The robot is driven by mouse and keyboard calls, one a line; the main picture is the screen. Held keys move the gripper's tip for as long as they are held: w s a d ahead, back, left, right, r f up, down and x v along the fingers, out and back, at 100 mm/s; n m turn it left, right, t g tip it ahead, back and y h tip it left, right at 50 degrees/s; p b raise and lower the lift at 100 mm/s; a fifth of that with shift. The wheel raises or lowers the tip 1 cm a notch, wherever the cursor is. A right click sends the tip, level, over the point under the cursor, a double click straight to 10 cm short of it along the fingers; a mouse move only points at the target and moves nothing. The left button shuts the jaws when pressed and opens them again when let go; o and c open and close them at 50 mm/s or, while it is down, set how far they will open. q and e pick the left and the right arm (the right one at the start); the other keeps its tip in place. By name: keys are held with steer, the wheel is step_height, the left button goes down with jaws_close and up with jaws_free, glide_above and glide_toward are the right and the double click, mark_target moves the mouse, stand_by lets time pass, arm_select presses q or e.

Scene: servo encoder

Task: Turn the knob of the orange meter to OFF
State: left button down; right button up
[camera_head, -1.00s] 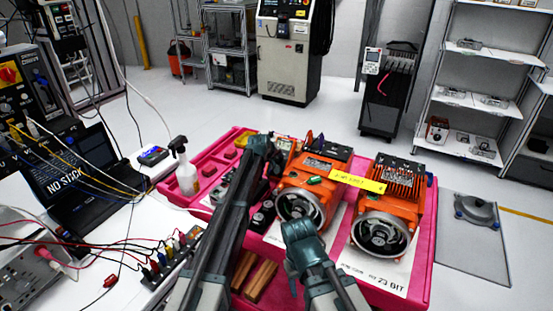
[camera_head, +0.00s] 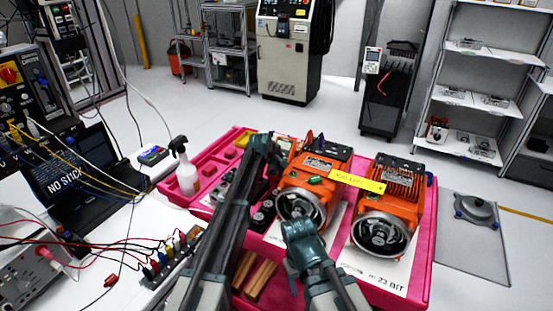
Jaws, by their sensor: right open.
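I cannot clearly make out an orange meter or its knob. The large orange things are two motor units in a pink tray (camera_head: 428,268), one left (camera_head: 322,168) and one right (camera_head: 398,190). My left gripper (camera_head: 266,150) is over the tray, left of the left motor. Its fingers are dark and partly hidden, so its opening is unclear. My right gripper (camera_head: 297,237) is open, seen from behind in front of the left motor's round flange, with nothing visible in it. My arms hide part of the tray's middle.
A white spray bottle (camera_head: 186,170) stands in the tray's left part. A yellow label (camera_head: 358,181) lies across the motors. Left are a laptop (camera_head: 75,172), a cable-strewn bench and a small device with a coloured screen (camera_head: 153,154).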

arm_select(q)
steer(key=c, duration=0.5)
jaws_free()
steer(key=shift+s, duration=0.1)
steer(key=p+v, duration=1)
steer(key=v, duration=0.3)
steer(key=shift+s+r, duration=0.25)
steer(key=shift+r, duration=0.05)
